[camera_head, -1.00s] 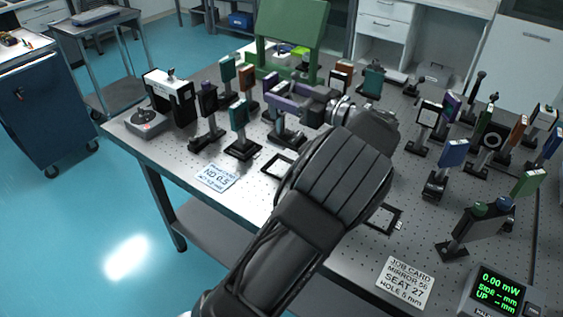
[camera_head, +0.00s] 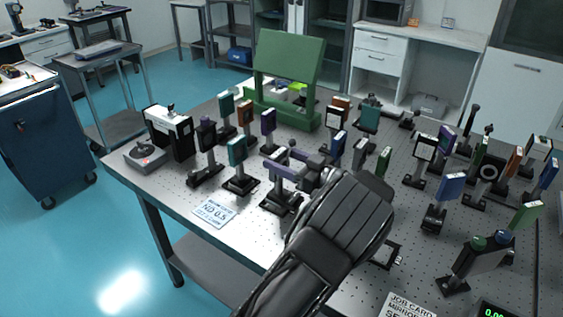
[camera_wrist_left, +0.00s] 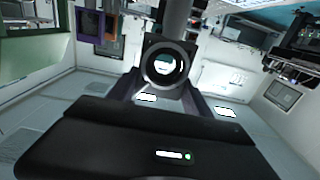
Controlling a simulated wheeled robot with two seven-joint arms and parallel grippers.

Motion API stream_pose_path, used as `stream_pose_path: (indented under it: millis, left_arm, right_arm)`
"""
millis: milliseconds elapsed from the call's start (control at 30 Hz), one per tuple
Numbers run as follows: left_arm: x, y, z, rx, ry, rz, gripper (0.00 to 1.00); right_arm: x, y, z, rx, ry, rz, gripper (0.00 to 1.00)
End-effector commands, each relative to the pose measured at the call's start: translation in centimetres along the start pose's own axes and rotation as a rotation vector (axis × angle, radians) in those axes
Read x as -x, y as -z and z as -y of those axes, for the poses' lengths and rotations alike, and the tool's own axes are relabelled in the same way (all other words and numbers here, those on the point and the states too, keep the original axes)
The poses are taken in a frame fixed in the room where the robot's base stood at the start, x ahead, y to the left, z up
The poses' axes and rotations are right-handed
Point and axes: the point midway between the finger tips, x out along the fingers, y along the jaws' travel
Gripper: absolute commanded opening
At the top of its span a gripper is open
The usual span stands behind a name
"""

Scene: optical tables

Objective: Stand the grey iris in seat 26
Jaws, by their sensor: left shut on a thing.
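My left gripper (camera_head: 283,170) reaches in from the bottom of the head view and is shut on a dark mounted part, the iris. Its dark base (camera_head: 280,203) shows below the fingers, at a black seat frame near the front of the table. I cannot tell whether the base touches the tabletop or is fully inside the frame. In the left wrist view the iris (camera_wrist_left: 148,72) is a dark ring with a bright round opening, between the fingers. The seat number is not readable. My right gripper is not in view.
A teal mount (camera_head: 238,153) and a dark mount (camera_head: 206,135) stand just left of the gripper. An ND 0.5 card (camera_head: 210,211) lies in front. An empty black frame (camera_head: 386,255) lies right of my arm. Several mounts crowd the right side; a green stand (camera_head: 290,62) is behind.

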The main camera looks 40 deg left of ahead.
Motion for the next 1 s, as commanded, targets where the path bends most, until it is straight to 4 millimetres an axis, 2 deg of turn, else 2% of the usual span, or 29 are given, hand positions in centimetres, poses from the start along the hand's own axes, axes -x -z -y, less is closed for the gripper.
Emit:
stream_pose_path:
  millis: [100, 467, 500, 733, 1000]
  left_arm:
    - [-0.04, -0.87, 0.01, 0.001, 0.001, -0.003, 0.0]
    - [-0.04, -1.23, 0.01, 0.002, 0.001, -0.002, 0.0]
    - [-0.01, -1.28, 0.02, 0.001, 0.0, 0.0, 0.61]
    - [-0.02, -1.26, 0.02, 0.001, 0.001, 0.0, 0.8]
    - [-0.02, -1.16, 0.02, 0.001, 0.0, 0.0, 0.8]
  right_arm:
    - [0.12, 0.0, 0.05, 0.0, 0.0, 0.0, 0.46]
    - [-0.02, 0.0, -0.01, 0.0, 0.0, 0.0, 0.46]
    - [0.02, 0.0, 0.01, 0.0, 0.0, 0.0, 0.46]
    - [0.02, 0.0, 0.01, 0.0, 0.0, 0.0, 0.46]
    - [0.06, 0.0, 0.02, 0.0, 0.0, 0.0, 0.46]
